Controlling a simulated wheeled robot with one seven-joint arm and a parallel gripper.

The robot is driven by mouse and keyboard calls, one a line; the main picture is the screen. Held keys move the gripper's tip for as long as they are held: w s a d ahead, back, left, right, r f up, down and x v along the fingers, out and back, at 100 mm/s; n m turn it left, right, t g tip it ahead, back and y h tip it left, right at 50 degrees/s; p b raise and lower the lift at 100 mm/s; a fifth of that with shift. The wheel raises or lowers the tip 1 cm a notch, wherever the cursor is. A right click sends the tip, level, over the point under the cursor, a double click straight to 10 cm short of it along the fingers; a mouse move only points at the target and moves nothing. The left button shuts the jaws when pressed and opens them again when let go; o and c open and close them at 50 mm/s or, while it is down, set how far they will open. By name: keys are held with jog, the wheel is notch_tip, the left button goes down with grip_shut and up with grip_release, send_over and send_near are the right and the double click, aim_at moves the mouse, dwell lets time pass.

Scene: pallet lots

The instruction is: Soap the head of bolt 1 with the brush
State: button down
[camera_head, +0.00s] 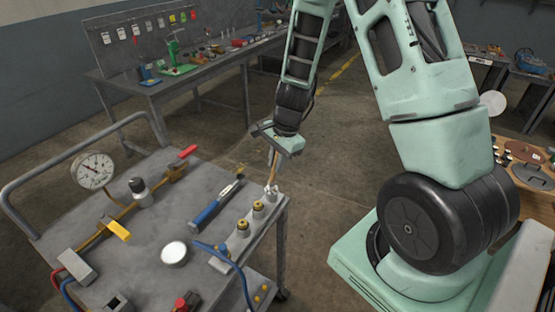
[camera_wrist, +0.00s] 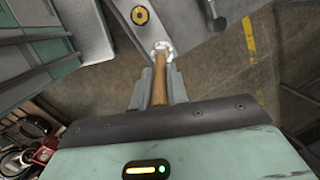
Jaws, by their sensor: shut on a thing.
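In the wrist view the brush handle (camera_wrist: 159,88) runs between the fingers to a white tip at a bolt position. The white end hides what lies under it; I cannot tell whether it touches. Two brass-coloured bolts (camera_head: 258,208) and (camera_head: 243,227) stand in a row beside it on a grey strip; one also shows in the wrist view (camera_wrist: 140,15). No bolt number is readable.
On the cart are a blue torque wrench (camera_head: 215,203), a round white-topped tin (camera_head: 174,253), a pressure gauge (camera_head: 93,170) on brass piping and a blue hose (camera_head: 225,258). A workbench (camera_head: 200,65) stands behind. Floor right of the cart is clear up to my base.

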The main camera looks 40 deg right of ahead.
jog(key=shift+d, duration=0.1)
jog(key=shift+w+d, duration=0.25)
jog(key=shift+d, duration=0.1)
dwell(0.5)
jog(key=shift+w+d, duration=0.1)
jog(key=shift+d, duration=0.3)
jog(key=shift+a, duration=0.1)
jog(key=shift+a, duration=0.4)
jog(key=shift+s+a, duration=0.15)
jog(key=shift+s, duration=0.1)
